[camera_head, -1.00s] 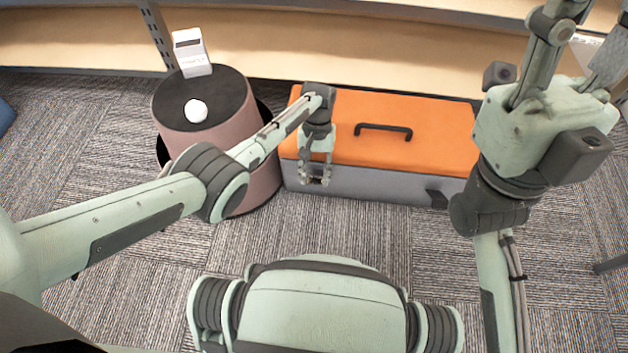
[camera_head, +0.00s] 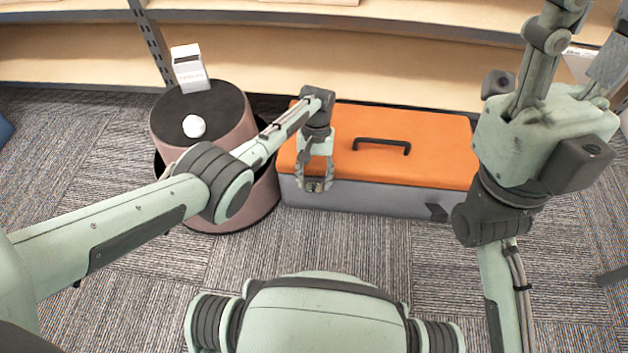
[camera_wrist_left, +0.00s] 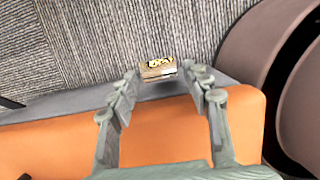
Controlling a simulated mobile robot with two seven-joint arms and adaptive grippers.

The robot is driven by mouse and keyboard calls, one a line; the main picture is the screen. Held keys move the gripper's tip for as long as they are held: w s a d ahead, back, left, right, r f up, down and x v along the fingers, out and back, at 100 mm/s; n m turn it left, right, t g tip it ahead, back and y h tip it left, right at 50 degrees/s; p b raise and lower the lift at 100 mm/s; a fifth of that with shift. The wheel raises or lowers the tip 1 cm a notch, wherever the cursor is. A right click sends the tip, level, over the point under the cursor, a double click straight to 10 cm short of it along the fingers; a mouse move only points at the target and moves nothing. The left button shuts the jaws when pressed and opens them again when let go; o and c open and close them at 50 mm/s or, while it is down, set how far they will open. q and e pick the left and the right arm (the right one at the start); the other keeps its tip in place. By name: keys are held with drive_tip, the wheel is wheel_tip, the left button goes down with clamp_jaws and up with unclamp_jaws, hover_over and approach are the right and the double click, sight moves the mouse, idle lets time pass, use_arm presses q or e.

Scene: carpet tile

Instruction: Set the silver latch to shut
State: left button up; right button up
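The silver latch (camera_wrist_left: 158,68) is a small metal piece with a brassy patterned face, at the front edge of the orange-lidded grey box (camera_head: 430,150). In the left wrist view it sits between my left fingertips (camera_wrist_left: 160,72), with narrow gaps seeming to show on both sides. In the head view my left gripper (camera_head: 314,186) points down at the box's front, left of its middle, and its fingers largely hide the latch. The lid lies closed. My right gripper (camera_head: 590,50) is raised at the upper right, fingers apart and empty, tips partly cut off.
A round pink stool (camera_head: 235,140) with a dark top stands just left of the box, holding a white ball (camera_head: 194,126) and a white carton (camera_head: 189,68). Wooden shelves (camera_head: 330,55) run behind. A black handle (camera_head: 381,145) rises from the lid. Carpet in front is clear.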

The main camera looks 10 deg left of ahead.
use_arm(q)
drive_tip(key=shift+o, duration=0.5)
drive_tip(key=shift+s+f, duration=0.1)
drive_tip(key=shift+s, duration=0.1)
drive_tip(key=v, duration=1.2)
drive_tip(key=shift+w, duration=0.1)
